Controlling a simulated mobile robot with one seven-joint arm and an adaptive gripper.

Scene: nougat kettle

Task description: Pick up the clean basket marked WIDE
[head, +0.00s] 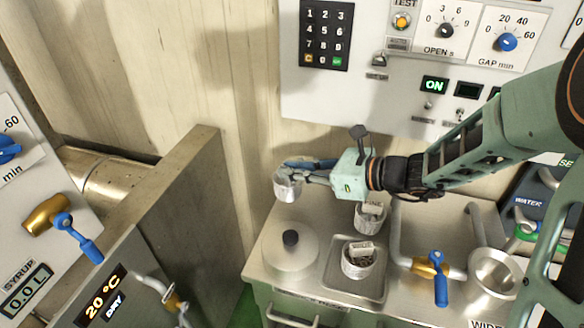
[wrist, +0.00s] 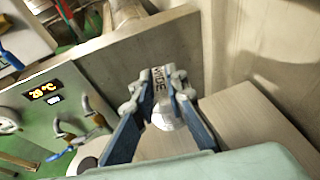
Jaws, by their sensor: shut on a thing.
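My gripper (head: 298,174) is shut on a small pale basket (head: 287,188) and holds it up at the left of the worktop, apart from the surface. In the wrist view my gripper (wrist: 158,95) has its two blue fingers either side of the basket's tag (wrist: 160,85), which reads WIDE. The basket's round pale body (wrist: 165,119) shows below the tag; its inside looks empty.
A lidded round pot (head: 290,250) with a dark knob stands below the held basket. A blue-handled tap (head: 436,270) and a round basin (head: 494,272) are to the right. A tall partition (head: 180,200) stands at the left, and the control panel wall (head: 400,70) is behind.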

